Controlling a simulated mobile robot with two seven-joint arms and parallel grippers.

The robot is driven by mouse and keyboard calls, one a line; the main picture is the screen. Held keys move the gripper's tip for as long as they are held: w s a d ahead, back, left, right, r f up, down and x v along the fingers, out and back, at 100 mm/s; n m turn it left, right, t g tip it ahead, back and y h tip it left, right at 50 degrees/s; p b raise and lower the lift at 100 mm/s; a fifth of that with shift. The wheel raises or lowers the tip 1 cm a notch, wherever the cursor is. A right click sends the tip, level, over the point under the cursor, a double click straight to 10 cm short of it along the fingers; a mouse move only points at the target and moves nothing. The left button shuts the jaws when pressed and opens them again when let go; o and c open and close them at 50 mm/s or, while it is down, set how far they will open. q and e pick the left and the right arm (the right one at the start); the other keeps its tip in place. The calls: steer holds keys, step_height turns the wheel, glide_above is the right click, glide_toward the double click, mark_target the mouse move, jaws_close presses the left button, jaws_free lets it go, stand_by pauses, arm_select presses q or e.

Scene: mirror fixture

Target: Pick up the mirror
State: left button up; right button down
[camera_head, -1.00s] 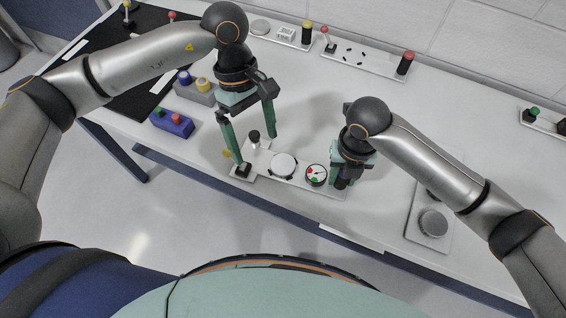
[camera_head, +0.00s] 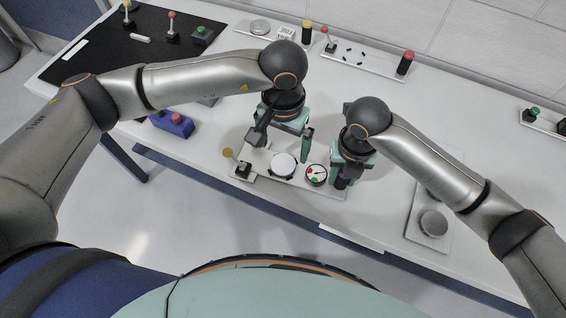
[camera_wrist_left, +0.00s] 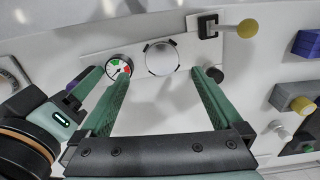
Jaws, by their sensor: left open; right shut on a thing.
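The round, pale mirror (camera_head: 284,164) sits in a white fixture plate (camera_head: 262,180) near the table's front edge. It also shows in the left wrist view (camera_wrist_left: 162,57), with small dark clips around its rim. My left gripper (camera_head: 280,150) is open and empty just behind the mirror in the head view, its fingers spread to either side. In the left wrist view the open fingers (camera_wrist_left: 155,76) point toward the mirror, which shows beyond and between the tips. My right gripper (camera_head: 346,170) is shut on a dark knob (camera_head: 341,184) at the plate's right end; its fingertips are partly hidden.
A red-green dial (camera_head: 316,174) sits right of the mirror. A yellow-tipped lever (camera_head: 228,153) stands at its left. A blue button box (camera_head: 172,124) lies farther left. A plate with a round grey knob (camera_head: 432,223) is at the right. Several fixtures line the back.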

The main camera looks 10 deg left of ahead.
mark_target(283, 164)
arm_select(q)
steer(key=f, duration=0.7)
steer(key=shift+w+a+f, duration=0.1)
steer(key=shift+w+f, duration=0.15)
steer(key=shift+c, duration=0.2)
steer(key=shift+r, duration=0.1)
steer(key=c, duration=1.4)
